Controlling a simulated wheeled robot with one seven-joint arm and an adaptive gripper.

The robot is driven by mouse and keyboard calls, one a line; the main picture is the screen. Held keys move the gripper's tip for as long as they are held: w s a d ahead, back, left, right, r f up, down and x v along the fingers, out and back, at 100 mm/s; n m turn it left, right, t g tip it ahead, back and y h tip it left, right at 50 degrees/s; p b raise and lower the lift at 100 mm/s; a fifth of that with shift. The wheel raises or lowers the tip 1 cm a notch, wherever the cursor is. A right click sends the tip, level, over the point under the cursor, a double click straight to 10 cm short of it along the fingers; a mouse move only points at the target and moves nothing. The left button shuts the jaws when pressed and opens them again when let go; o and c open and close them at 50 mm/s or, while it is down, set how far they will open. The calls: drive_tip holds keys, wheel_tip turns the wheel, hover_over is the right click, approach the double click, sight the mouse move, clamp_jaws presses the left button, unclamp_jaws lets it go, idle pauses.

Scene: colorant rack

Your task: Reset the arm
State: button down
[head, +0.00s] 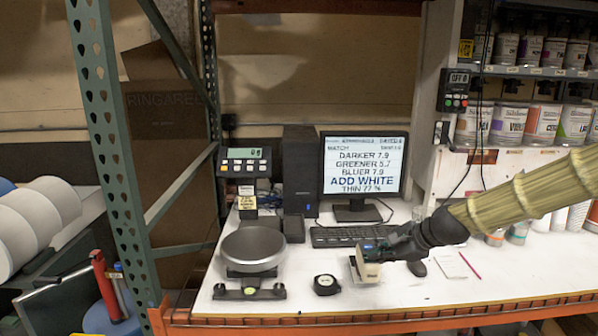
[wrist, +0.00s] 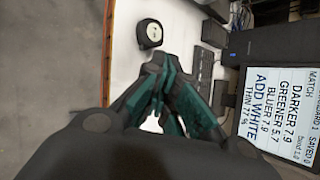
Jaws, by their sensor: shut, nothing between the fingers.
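My arm reaches in from the right of the head view in a ribbed yellow-green sleeve. My black gripper (head: 368,252) is at its end, over the white worktop (head: 420,292), in front of the keyboard and pointing left. In the wrist view my gripper (wrist: 158,62) shows dark and teal fingers drawn together, with nothing held. A small pale item (head: 366,271) shows at the fingertips in the head view; it is partly covered, and I cannot tell what it is.
Behind stand a keyboard (head: 345,236), monitor (head: 363,168) and black computer tower (head: 300,170). Paint cans (head: 508,122) fill the right shelves. A green post (head: 115,150) stands left.

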drive_tip(key=s+f+n+g+h, duration=0.1)
drive_tip(key=s+f+n, duration=0.1)
drive_tip(key=s+f, duration=0.6)
drive_tip(key=s+f+n+g+h+b, duration=0.1)
drive_tip(key=s+f+n, duration=0.2)
drive_tip(key=f, duration=0.9)
drive_tip(key=s+f+n+g+h, duration=0.1)
drive_tip(key=s+f+n, duration=0.1)
drive_tip(key=s+f, duration=0.6)
drive_tip(key=s+f+n+g+h, duration=0.1)
drive_tip(key=s+f+n, duration=0.4)
drive_tip(key=s, duration=0.8)
drive_tip(key=s+d+f+n+g+h+b, duration=0.1)
drive_tip(key=s+f+n, duration=0.4)
drive_tip(key=s+f, duration=0.7)
drive_tip(key=shift+s+d+f+n+g+h, duration=0.25)
drive_tip(key=shift+s+g+h, duration=0.45)
drive_tip(key=shift+s, duration=0.5)
drive_tip(key=shift+a, duration=0.15)
